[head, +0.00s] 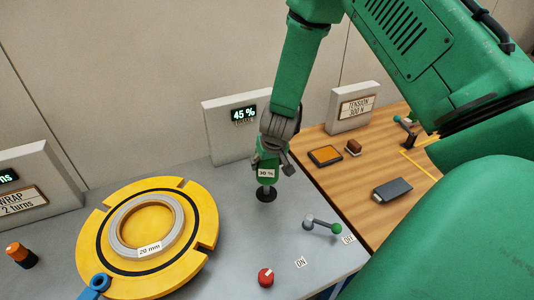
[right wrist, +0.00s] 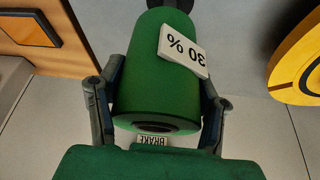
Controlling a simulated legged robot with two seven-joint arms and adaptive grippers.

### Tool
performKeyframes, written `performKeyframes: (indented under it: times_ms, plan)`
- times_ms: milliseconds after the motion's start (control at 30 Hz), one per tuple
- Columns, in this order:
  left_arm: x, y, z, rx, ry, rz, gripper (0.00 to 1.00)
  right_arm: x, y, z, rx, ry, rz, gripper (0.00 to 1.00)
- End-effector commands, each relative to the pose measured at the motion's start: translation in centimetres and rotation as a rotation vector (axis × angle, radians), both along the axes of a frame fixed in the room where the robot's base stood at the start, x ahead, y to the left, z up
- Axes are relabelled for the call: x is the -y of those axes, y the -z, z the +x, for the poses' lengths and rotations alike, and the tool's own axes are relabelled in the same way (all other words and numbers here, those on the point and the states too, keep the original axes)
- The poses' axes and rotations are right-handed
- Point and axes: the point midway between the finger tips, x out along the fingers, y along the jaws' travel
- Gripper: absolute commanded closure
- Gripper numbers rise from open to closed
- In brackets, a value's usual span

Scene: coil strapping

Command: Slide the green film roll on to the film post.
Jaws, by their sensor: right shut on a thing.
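The green film roll (head: 267,180) carries a "30 %" tag and stands upright in my right gripper (head: 271,166). In the right wrist view the roll (right wrist: 155,75) sits between the two fingers (right wrist: 158,98), which are shut on its sides, and its near end shows a dark hole. A black round base with a short stem, seemingly the film post (head: 265,194), is right under the roll's lower end. I cannot tell how far the roll is around the post. My left gripper is not in view.
A yellow turntable (head: 92,240) bearing a grey "20 mm" coil is on the left. A grey panel (head: 222,130) reads 45 %. A lever with a green knob (head: 337,229) and a red knob (head: 266,278) are in front. A wooden table (head: 345,190) holds small items.

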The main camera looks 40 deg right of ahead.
Motion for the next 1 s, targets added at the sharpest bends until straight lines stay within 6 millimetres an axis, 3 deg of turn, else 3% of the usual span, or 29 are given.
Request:
performKeyframes:
  times_ms: [1000]
  plan:
    - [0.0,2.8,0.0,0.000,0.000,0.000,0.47,0.1,4.1,0.0,0.001,0.003,-0.002,0.93]
